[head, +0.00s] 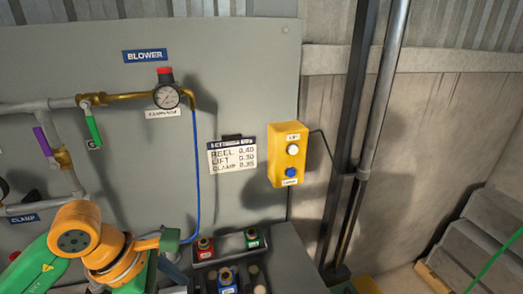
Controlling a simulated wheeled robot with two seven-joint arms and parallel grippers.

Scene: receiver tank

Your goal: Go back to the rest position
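My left arm, with orange joints and a green link, comes in at the lower left. Its end, with my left gripper (170,254), is in front of the grey panel's lower part, left of the button tray. The gripper is small and partly hidden by the arm, so I cannot tell whether it is open or holds anything. My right gripper is not in view.
A grey panel (240,80) carries a gauge (166,97), pipes with a green-handled valve (93,126), a settings card (232,155) and a yellow button box (289,155). Red, green and blue parts stand in a dark tray (225,258). Steps (480,240) are at right.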

